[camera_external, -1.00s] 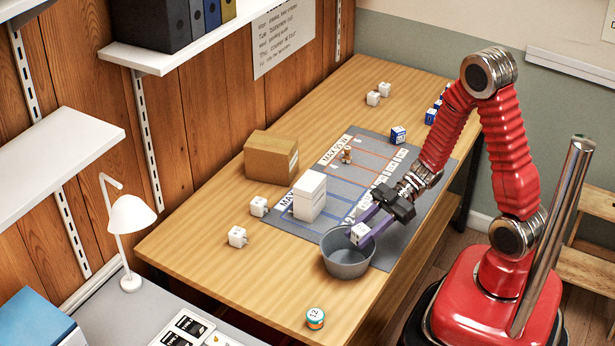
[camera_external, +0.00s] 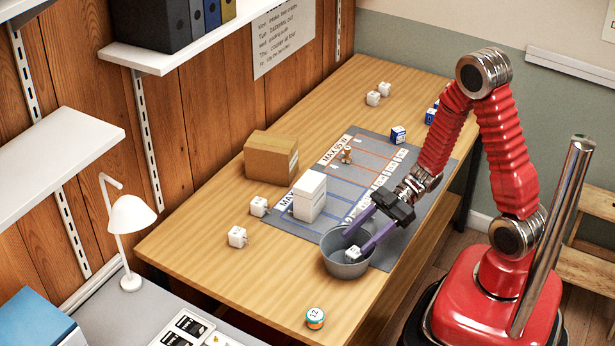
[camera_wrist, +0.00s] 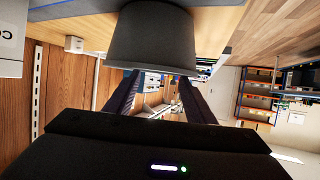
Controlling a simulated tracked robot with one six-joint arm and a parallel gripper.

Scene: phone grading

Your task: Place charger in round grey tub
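The round grey tub (camera_external: 347,266) stands on the mat's near edge and the table. A white charger (camera_external: 352,253) shows inside the tub's opening, near its right side. My gripper (camera_external: 357,243) is over the tub with its purple fingers spread apart. The charger is close to the right fingertip, and I cannot tell whether they touch. In the wrist view the tub (camera_wrist: 152,42) fills the top middle, and my gripper (camera_wrist: 160,85) shows two dark fingers apart below it. The charger is hidden there.
Two white chargers (camera_external: 237,237) (camera_external: 259,206) lie left of the mat (camera_external: 380,262). A white box (camera_external: 309,196) and a brown box (camera_external: 271,157) stand beyond the tub. A round tin (camera_external: 315,318) stands near the front. More small cubes (camera_external: 373,98) lie at the far end.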

